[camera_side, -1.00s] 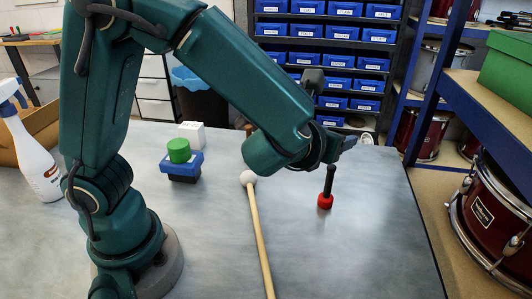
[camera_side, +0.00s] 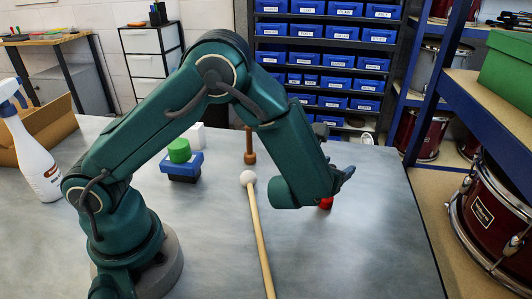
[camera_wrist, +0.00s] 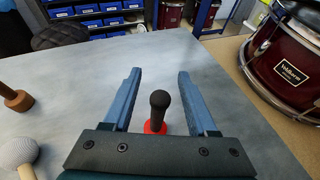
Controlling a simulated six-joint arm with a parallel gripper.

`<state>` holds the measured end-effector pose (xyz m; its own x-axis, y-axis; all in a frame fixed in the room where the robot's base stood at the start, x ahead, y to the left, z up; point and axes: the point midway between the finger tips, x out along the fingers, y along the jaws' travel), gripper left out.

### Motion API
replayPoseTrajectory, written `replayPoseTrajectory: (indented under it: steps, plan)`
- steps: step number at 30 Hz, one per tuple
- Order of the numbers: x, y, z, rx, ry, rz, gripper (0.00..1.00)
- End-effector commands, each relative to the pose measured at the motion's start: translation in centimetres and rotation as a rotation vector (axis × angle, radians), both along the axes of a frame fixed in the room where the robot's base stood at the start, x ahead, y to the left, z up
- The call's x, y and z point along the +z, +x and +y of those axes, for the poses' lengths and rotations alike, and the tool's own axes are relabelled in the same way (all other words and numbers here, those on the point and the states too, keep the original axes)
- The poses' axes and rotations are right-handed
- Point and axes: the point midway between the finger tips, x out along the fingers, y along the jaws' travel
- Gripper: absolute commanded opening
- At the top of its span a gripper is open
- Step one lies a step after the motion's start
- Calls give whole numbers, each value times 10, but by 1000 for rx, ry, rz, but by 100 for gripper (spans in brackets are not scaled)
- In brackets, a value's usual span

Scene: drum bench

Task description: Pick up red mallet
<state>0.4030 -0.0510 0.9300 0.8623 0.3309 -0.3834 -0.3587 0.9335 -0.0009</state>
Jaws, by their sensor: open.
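The red mallet stands upright on the grey table, with a red head at the bottom and a black handle pointing up. In the side view only its red head (camera_side: 326,203) shows, partly hidden behind my gripper (camera_side: 345,174). In the wrist view the red mallet (camera_wrist: 158,112) is between the bases of the two blue fingers of my gripper (camera_wrist: 160,78), nearer the palm than the tips. The fingers are apart, with clear space on both sides of the handle. My gripper is open, and no contact with the mallet shows.
A white-headed mallet (camera_side: 248,178) with a long wooden handle lies left of my gripper. A brown mallet (camera_side: 250,157) stands behind it. Green and blue blocks (camera_side: 181,162) and a spray bottle (camera_side: 32,155) are farther left. The table's right side is clear.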

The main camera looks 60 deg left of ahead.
Motion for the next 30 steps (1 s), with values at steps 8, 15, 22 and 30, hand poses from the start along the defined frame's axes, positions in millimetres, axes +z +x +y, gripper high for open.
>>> replayPoseTrajectory:
  steps: [8,15,22,30]
  plan:
    - [-1,2,1,0,1,0,54]
    - [0,1,1,0,1,0,0]
    - [0,1,1,0,1,0,0]
    - [0,1,1,0,0,-1,0]
